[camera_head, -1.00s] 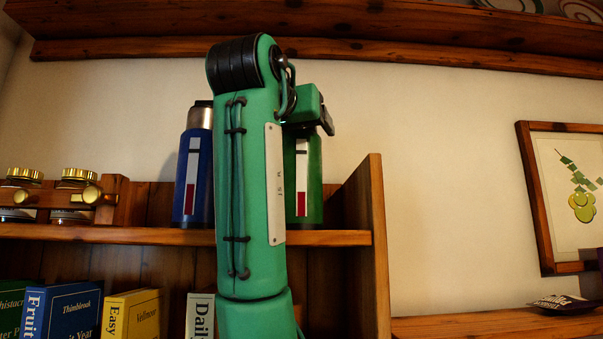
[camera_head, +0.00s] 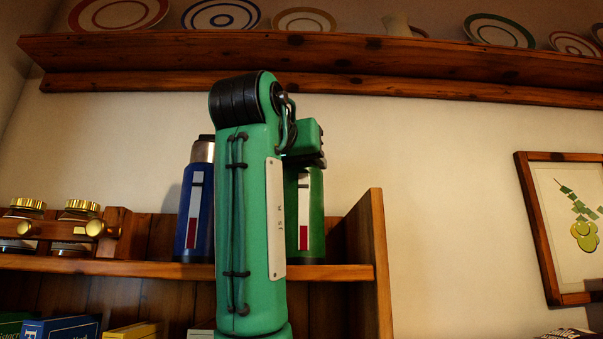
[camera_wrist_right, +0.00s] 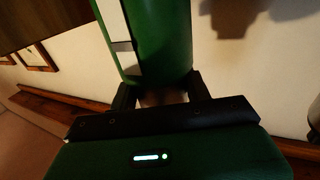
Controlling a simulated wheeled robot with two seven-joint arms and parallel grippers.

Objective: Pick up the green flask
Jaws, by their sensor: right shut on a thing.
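The green flask (camera_head: 314,212) stands upright on the pine shelf (camera_head: 340,271), its left side hidden behind my right forearm in the head view. It has a white label strip with a red patch. My right gripper (camera_head: 317,162) is at the top of the flask and covers its cap. In the right wrist view the green flask (camera_wrist_right: 163,40) lies between the two dark fingers of my right gripper (camera_wrist_right: 162,93), which is shut on its neck end. My left gripper is not in view.
A blue flask (camera_head: 196,205) stands just left of my right forearm. Two gold-lidded jars (camera_head: 78,222) sit further left behind a wooden rail. The shelf's upright side panel (camera_head: 376,250) is close on the right. Plates (camera_head: 222,14) line a high ledge (camera_head: 400,62).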

